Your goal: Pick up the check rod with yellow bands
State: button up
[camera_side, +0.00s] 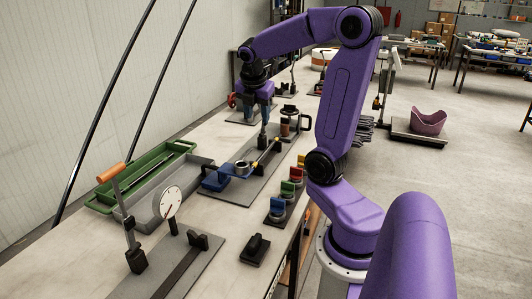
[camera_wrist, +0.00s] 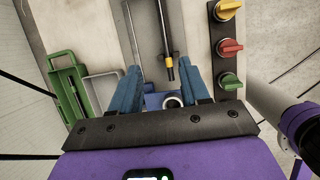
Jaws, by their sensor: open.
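The check rod (camera_wrist: 165,35) is thin and dark with yellow near its lower end in the wrist view. It lies along a grey base plate, and that end sits between my fingertips in the picture. In the side view its yellow part (camera_side: 257,163) shows beside the blue fixture. My gripper (camera_wrist: 165,72) is open, with one blue finger on each side of the rod's end. In the side view my gripper (camera_side: 264,137) points down over the plate, close to the rod. I cannot tell whether a finger touches it.
A blue fixture (camera_side: 216,182) with a pale ring stands near the rod's end. Red, yellow, green and blue knobs (camera_side: 288,188) line the right side. Green and grey trays (camera_side: 140,180) and a dial gauge (camera_side: 168,202) stand to the left.

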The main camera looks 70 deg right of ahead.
jog(key=d, duration=0.2)
send_near(266, 150)
jog(key=f, duration=0.1)
jog(key=shift+x, duration=3.5)
jog(key=shift+d, duration=0.15)
jog(key=shift+c, duration=0.4)
grip_shut()
